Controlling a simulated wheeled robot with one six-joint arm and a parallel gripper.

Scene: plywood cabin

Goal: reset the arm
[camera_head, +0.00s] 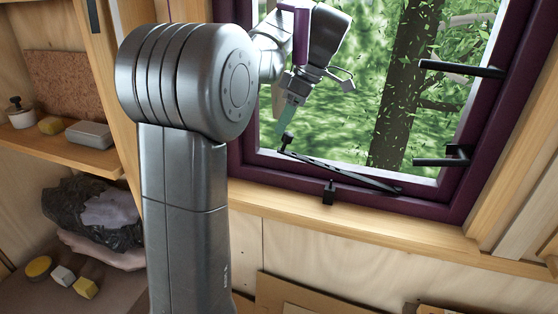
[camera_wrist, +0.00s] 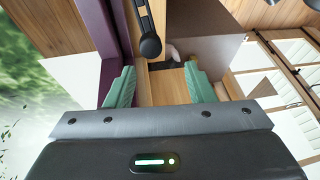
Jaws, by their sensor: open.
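My gripper (camera_head: 293,109) is at the window, near the upper middle of the head view, with its teal fingers partly hidden. In the wrist view my gripper (camera_wrist: 160,88) shows two teal fingers spread apart, with nothing held between them. A black window stay (camera_head: 345,174) lies slanted along the bottom of the purple window frame (camera_head: 440,208), just below the fingers. In the wrist view a black handle with a round knob (camera_wrist: 150,46) shows just beyond the fingers. I cannot tell whether the fingers touch anything. My arm hides part of the window's left side.
Black window fittings (camera_head: 462,69) stick out at the right of the frame. A wooden sill (camera_head: 350,225) runs below the window. At the left, a shelf (camera_head: 75,152) holds a pot, a sponge and a grey box. A dark bag (camera_head: 95,212) lies beneath it.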

